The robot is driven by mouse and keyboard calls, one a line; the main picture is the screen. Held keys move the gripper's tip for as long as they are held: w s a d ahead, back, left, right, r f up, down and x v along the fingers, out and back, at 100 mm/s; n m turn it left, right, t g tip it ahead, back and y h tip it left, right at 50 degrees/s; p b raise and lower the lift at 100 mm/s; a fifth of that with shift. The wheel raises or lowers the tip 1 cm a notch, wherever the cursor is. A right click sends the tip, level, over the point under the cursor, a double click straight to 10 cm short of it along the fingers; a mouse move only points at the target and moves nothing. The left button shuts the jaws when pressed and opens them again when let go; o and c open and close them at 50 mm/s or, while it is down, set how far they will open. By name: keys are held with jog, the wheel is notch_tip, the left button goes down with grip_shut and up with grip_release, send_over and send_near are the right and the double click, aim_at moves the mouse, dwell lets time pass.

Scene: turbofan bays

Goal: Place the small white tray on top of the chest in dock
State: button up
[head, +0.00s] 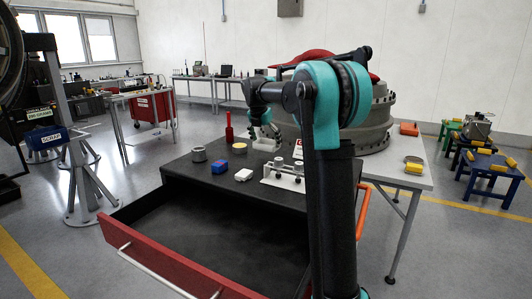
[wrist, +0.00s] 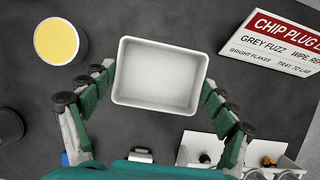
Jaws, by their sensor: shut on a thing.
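The small white tray (wrist: 160,72) is empty and sits between the two fingers of my gripper (wrist: 158,78) in the wrist view. The fingers are shut on its left and right sides. In the head view the tray (head: 265,145) shows as a pale shape under my gripper (head: 266,137), partly hidden by my arm. It is over the far part of the dark chest top (head: 212,173). I cannot tell whether it touches that top. The chest's red-fronted drawer (head: 160,262) is pulled open and looks empty.
A large engine casing (head: 375,125) stands behind.

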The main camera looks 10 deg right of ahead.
aim_at(266, 151)
jog(key=shift+f, duration=2.4)
jog(key=o, duration=1.1)
jog(key=shift+c, duration=0.2)
jog(key=v, duration=1.2)
jog(key=shift+w+r, duration=0.1)
